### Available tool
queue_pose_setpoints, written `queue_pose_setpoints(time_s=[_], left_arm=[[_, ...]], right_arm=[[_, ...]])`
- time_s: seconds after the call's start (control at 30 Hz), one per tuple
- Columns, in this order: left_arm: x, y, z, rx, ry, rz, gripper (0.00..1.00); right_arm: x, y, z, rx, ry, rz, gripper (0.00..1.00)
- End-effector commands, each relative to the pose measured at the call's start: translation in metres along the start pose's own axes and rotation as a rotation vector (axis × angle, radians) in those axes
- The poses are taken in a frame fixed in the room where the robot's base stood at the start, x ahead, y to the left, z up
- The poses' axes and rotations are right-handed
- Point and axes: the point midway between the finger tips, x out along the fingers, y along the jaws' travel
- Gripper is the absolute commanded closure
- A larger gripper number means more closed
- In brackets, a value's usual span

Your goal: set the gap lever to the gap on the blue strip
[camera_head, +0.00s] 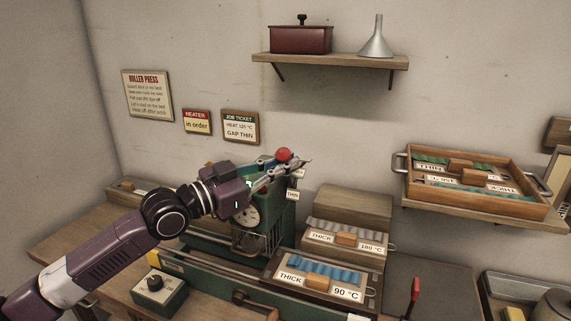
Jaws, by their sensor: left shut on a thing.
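The gap lever shows as a red ball knob (284,154) at the top of the green roller press (268,240). My left gripper (287,168) is shut on the lever, just at the knob; the fingers hide most of its shaft. A small THIN plate (293,194) shows on the press below the fingertips. A blue wavy strip (322,268) lies in a front holder, whose plates read THICK and 90 °C. My right gripper is not in view.
A holder behind reads THICK and 180 °C (345,241). A wooden tray (475,202) with strips and THIN labels sits on the right shelf. A dial box (158,292) stands front left. Another red-handled lever (414,290) rises front right. A shelf (330,62) hangs above.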

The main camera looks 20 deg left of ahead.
Motion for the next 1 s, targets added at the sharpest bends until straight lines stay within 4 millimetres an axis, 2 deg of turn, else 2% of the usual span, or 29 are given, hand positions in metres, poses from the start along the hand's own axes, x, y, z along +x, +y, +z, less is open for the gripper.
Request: queue_pose_setpoints(time_s=[0.03,0.2,0.57,1.0], left_arm=[[0.000,0.004,0.005,-0.011,-0.011,0.008,0.91],[0.000,0.003,0.004,-0.007,-0.008,0.006,0.75],[-0.004,0.001,0.003,-0.003,-0.006,0.001,0.75],[-0.057,0.000,0.004,0.001,-0.012,0.000,0.75]], right_arm=[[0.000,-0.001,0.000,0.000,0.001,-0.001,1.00],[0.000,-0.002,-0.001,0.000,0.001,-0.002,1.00],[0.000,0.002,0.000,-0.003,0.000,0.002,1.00],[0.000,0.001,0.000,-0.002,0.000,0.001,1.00]])
